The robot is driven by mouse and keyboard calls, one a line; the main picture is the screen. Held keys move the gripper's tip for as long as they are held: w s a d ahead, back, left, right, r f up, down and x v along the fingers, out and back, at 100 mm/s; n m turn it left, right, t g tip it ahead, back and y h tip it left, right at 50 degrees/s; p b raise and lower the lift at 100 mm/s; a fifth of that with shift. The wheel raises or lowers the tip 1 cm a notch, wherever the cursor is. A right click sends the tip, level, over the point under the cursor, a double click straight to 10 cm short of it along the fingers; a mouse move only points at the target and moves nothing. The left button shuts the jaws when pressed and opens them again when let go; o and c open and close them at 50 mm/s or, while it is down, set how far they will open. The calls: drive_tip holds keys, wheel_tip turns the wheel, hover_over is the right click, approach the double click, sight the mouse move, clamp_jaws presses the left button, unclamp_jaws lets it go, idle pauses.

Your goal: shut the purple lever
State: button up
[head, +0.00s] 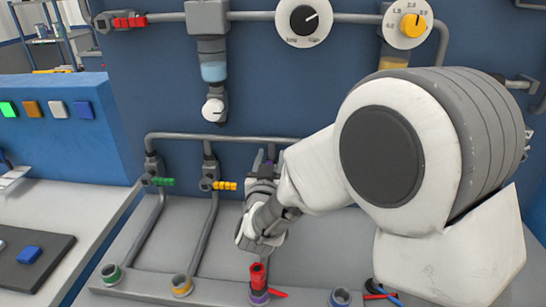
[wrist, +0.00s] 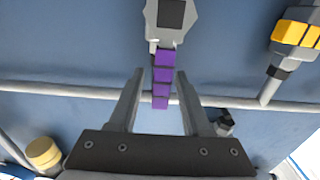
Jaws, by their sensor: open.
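The purple lever (wrist: 161,75) shows in the wrist view as a ribbed handle sticking out of a grey valve body (wrist: 172,18). My gripper (wrist: 160,74) is open, with one finger on each side of the lever. A gap shows between the lever and each finger, and I see no clear contact. In the head view my gripper (head: 262,188) is at the wall pipe, right of the yellow lever (head: 224,186). There it hides most of the purple lever, and only a small bit of purple shows above it.
A green lever (head: 162,182) is on the pipe farther left. Below stand a green-ringed socket (head: 111,273), a yellow-ringed socket (head: 181,285) and a red valve piece (head: 258,277) on a purple ring. A horizontal pipe (head: 230,136) runs along the blue wall. My arm covers the right side.

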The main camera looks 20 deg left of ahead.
drive_tip(key=shift+w, duration=0.2)
clamp_jaws()
idle(1.3)
